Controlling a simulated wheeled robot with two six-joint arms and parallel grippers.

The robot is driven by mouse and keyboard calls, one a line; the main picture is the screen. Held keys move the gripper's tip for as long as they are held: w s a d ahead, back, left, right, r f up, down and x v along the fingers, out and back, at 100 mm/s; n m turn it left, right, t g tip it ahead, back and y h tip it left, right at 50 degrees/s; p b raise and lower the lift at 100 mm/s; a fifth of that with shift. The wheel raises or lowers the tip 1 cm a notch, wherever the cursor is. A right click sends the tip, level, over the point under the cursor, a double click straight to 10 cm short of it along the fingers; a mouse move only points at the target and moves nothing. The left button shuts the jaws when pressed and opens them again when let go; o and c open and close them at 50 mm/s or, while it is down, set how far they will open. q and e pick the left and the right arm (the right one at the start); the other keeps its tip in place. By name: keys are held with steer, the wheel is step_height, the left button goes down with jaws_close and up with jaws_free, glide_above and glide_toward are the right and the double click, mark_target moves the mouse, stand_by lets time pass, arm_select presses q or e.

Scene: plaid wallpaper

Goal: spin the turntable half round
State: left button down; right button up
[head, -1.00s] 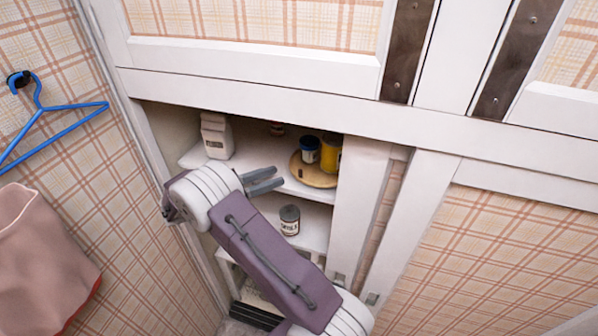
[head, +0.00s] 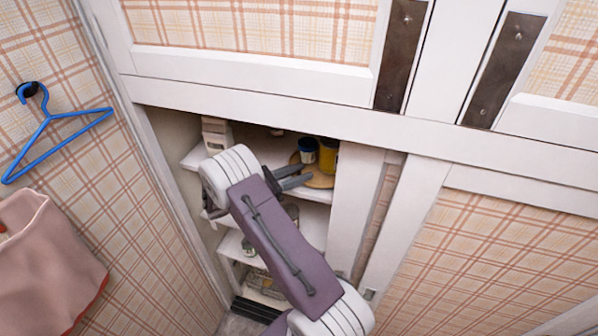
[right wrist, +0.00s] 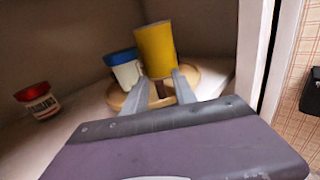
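The turntable (head: 322,181) is a round wooden disc on the upper cupboard shelf; its rim also shows in the right wrist view (right wrist: 117,99). On it stand a yellow can (head: 329,157) and a blue-and-white jar (head: 308,150). In the right wrist view, the yellow can (right wrist: 157,48) is right of the jar (right wrist: 125,72). My right gripper (head: 310,175) is open, its fingers reaching over the near part of the disc, in front of the can. I cannot tell whether they touch anything. Part of the disc is hidden by the fingers. My left gripper is not in view.
A jar with a red lid (right wrist: 38,101) stands left of the turntable. A pale carton (head: 216,132) is at the shelf's left end. A white cupboard post (head: 357,205) bounds the opening at right. Lower shelves hold more jars, partly behind my arm.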

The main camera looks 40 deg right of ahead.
jaws_close()
stand_by(1.3)
